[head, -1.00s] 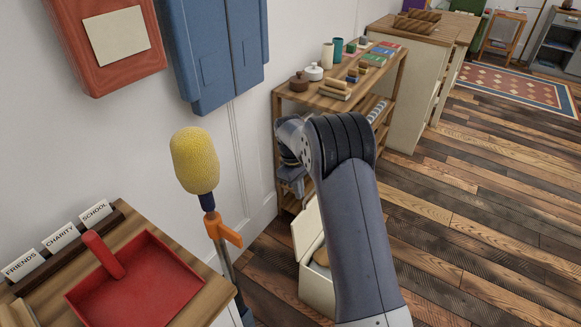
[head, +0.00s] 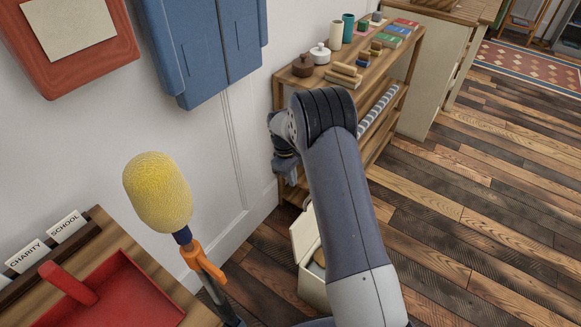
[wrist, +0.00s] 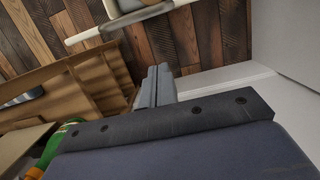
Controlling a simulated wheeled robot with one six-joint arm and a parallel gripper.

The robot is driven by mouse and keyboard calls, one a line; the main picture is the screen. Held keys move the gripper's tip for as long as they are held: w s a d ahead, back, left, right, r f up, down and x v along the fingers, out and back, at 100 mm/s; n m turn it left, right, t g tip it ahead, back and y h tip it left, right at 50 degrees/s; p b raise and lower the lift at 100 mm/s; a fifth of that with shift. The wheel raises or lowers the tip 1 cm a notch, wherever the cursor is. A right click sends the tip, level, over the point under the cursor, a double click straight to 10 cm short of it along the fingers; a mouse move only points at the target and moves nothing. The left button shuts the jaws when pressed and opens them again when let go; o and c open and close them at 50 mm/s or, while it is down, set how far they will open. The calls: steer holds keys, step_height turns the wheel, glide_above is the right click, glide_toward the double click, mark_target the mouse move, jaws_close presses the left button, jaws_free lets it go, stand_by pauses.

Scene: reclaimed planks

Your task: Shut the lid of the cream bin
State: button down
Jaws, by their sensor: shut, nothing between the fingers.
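The cream bin (head: 312,285) stands on the floor beside the wooden shelf, partly hidden behind my arm. Its lid (head: 303,234) is open and stands up on the wall side. Something tan shows inside. In the wrist view, a pale bin part, seemingly the lid's edge (wrist: 130,22), crosses the top, with part of the opening beyond it. My gripper (head: 290,180) is above the bin, near the shelf's end. In the wrist view its fingers (wrist: 156,76) are together and empty, apart from the lid.
The wooden shelf (head: 345,82) with pots and books stands just behind my gripper. A yellow sponge-headed tool (head: 158,192) and a table with a red dustpan (head: 125,295) are at the left. The plank floor (head: 460,220) at the right is clear.

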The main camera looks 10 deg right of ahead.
steer(key=s+d+f, duration=0.2)
steer(key=s+d, duration=0.1)
steer(key=shift+f, duration=0.15)
steer(key=shift+s, duration=0.1)
stand_by(0.4)
